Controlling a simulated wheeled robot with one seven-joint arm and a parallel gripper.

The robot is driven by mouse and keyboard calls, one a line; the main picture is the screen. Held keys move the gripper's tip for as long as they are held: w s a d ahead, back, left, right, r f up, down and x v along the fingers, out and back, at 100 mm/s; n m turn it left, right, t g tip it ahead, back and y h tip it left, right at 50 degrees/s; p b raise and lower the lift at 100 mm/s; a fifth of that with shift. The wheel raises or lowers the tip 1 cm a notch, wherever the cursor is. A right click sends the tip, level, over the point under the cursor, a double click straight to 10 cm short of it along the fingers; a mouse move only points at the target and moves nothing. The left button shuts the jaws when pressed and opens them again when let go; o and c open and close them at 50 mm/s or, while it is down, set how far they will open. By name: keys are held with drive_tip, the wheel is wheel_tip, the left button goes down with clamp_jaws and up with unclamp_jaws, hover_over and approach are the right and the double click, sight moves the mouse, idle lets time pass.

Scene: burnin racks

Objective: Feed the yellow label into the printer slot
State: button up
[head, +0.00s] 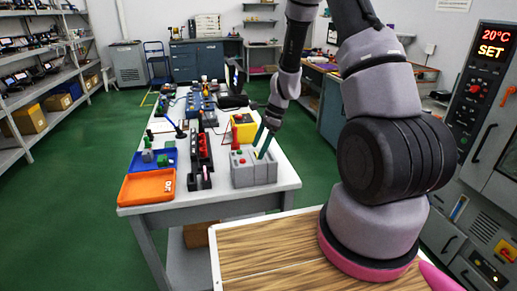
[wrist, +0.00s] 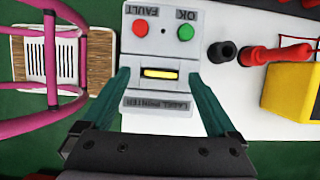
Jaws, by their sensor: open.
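The label printer (wrist: 161,28) is a grey box with a red FAULT button, a green OK button and "LABEL PRINTER" lettering, upside down in the wrist view. A small yellow strip (wrist: 158,73), seemingly the yellow label, shows at its pale slot plate; I cannot tell how deep it sits. My gripper (wrist: 159,76) is open, its teal fingers on either side of the strip and apart from it. In the head view the printer (head: 252,172) stands at the white table's near right end, and my gripper (head: 264,142) points down at its top.
Beside the printer are a yellow box (wrist: 293,88) and red and black plugs (wrist: 262,54). On the white table (head: 215,195) are an orange tray (head: 147,186), a blue tray (head: 160,159) and a black rack (head: 200,155).

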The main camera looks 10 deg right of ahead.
drive_tip(key=v, duration=0.9)
drive_tip(key=shift+d+r, duration=0.15)
drive_tip(key=shift+r, duration=0.25)
drive_tip(key=s+r+n+t, duration=0.1)
drive_tip(key=s+r+n, duration=0.25)
drive_tip(key=r, duration=0.55)
drive_tip(key=s+r+n+t, duration=0.2)
drive_tip(key=s+r+n, duration=0.15)
drive_tip(key=r, duration=0.45)
drive_tip(key=s+r+n+t+h, duration=0.1)
drive_tip(key=s+r+n+t, duration=0.1)
drive_tip(key=s+r, duration=0.3)
drive_tip(key=s+d+r+n+t+h, duration=0.1)
drive_tip(key=s+r+n, duration=0.4)
drive_tip(key=s, duration=0.5)
drive_tip(key=shift+s+r+t, duration=0.2)
drive_tip(key=shift+r+t, duration=0.35)
drive_tip(key=shift+t, duration=0.05)
